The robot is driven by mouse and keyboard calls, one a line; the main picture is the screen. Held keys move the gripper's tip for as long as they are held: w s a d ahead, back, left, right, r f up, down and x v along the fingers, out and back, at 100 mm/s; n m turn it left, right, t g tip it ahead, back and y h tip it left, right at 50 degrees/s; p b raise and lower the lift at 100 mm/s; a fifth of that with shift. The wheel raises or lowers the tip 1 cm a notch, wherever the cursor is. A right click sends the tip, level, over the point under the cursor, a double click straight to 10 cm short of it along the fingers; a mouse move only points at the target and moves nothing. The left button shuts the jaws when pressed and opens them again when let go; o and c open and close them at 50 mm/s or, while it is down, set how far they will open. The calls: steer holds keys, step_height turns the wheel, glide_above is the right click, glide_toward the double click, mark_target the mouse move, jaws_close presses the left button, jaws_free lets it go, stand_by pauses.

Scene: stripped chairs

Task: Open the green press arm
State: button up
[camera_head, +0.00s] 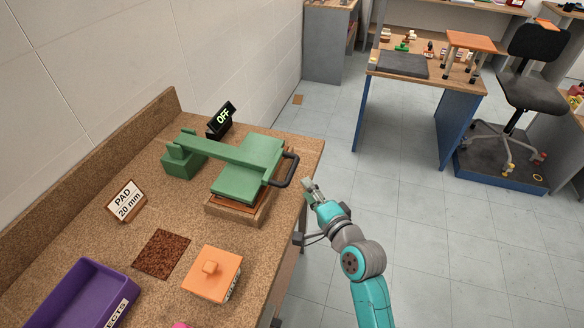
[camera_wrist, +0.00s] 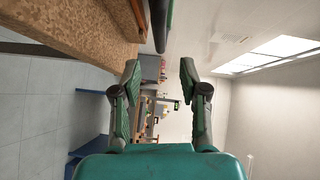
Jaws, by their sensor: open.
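The green press arm (camera_head: 243,166) lies lowered over a wooden base (camera_head: 230,211) on the cork-topped bench. Its flat green plate covers the base, and a link runs back to a green hinge block. A dark loop handle (camera_head: 291,171) sticks out from its right side. In the wrist view a dark bar (camera_wrist: 159,22), apparently this handle, shows at the top centre, beyond the fingertips. My gripper (camera_head: 309,187) is open and empty, just right of the handle and apart from it. Both spread fingers show in the wrist view (camera_wrist: 160,75).
A display reading OFF (camera_head: 221,119) stands behind the press. A "PAD 20 mm" sign (camera_head: 125,201), brown pad (camera_head: 161,254), orange knobbed block (camera_head: 213,273) and purple bin (camera_head: 48,310) share the bench. Open floor lies right, with a blue-legged table (camera_head: 454,125) and chair (camera_head: 535,85) beyond.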

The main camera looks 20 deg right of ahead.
mark_target(293, 168)
steer(key=w, duration=0.3)
steer(key=w+a, duration=0.1)
steer(key=w, duration=0.2)
steer(key=w+f, duration=0.1)
steer(key=w, duration=0.3)
steer(key=shift+a, duration=0.25)
steer(key=shift+s, duration=0.1)
jaws_close()
